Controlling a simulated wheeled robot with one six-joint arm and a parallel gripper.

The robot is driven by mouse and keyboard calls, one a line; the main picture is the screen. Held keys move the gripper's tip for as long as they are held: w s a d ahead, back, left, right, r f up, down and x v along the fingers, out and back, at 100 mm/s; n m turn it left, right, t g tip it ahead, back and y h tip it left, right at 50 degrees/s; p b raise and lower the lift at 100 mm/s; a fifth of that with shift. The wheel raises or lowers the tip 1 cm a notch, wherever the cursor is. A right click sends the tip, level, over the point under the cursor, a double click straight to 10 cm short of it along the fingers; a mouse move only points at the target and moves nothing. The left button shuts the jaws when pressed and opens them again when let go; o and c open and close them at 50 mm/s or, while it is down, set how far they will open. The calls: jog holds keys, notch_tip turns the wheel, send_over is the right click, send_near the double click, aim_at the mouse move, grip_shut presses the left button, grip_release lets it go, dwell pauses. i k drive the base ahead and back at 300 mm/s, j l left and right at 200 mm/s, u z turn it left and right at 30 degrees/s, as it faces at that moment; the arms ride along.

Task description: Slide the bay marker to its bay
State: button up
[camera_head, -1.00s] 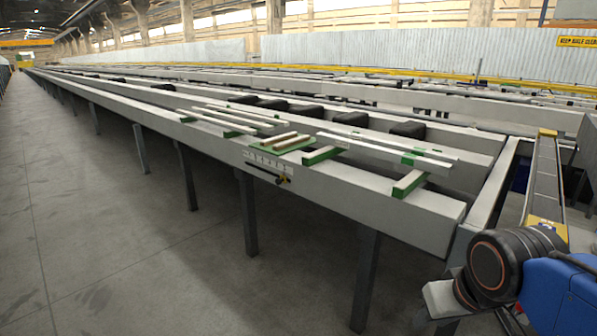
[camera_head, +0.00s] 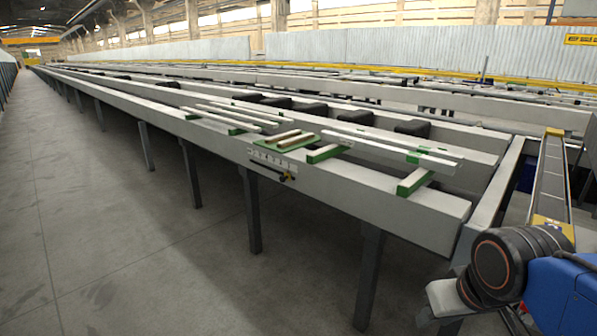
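The bay marker (camera_head: 288,177), a small dark piece with yellow on it, sits at the right end of a thin black rail (camera_head: 264,170) on the front face of the runout table's near beam (camera_head: 345,185). A pale plate (camera_head: 273,160) with several small marks is just above the rail. The marks are too small to read. My arm's blue and black links show at the lower right, well away from the marker.
Several pale bars (camera_head: 385,148) lie on green blocks (camera_head: 415,181) on the table. A green board (camera_head: 270,143) with brown-topped strips is above the plate. Dark legs (camera_head: 251,212) stand under the beam. The concrete floor (camera_head: 110,235) in front is clear.

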aim_at(287, 177)
jog(key=i+j, duration=0.15)
jog(key=i, duration=0.25)
jog(key=i+j+u, duration=0.15)
jog(key=i, duration=0.25)
jog(key=i+j, duration=0.15)
jog(key=i, duration=0.25)
jog(key=j+u, duration=0.05)
